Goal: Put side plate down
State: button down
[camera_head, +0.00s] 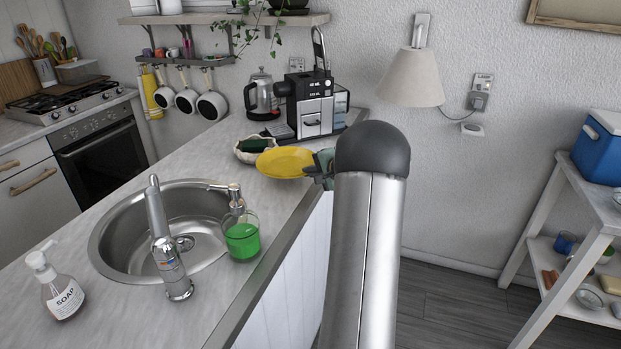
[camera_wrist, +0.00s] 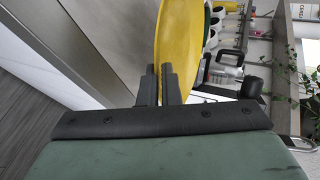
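The side plate (camera_head: 284,162) is yellow and round. In the head view it lies roughly level at the far right part of the counter; I cannot tell whether it touches the counter. My gripper (camera_head: 317,171) is at the plate's right edge, mostly hidden behind my arm. In the wrist view the plate (camera_wrist: 180,35) shows edge-on, with its rim between the two dark fingers of my gripper (camera_wrist: 166,84). The fingers are close together on the rim.
A bowl with a dark green sponge (camera_head: 254,146) sits just behind the plate. A coffee machine (camera_head: 312,104) and a kettle (camera_head: 262,96) stand beyond it. The sink (camera_head: 112,235) and a green soap dispenser (camera_head: 241,236) are nearer. Bare counter (camera_head: 262,200) lies in front of the plate.

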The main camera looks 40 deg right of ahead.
aim_at(311, 190)
jog(key=shift+w+d+f, duration=0.2)
jog(key=shift+f, duration=1.65)
jog(key=shift+f, duration=0.1)
jog(key=c, duration=2)
grip_release()
jog(key=shift+o, duration=0.4)
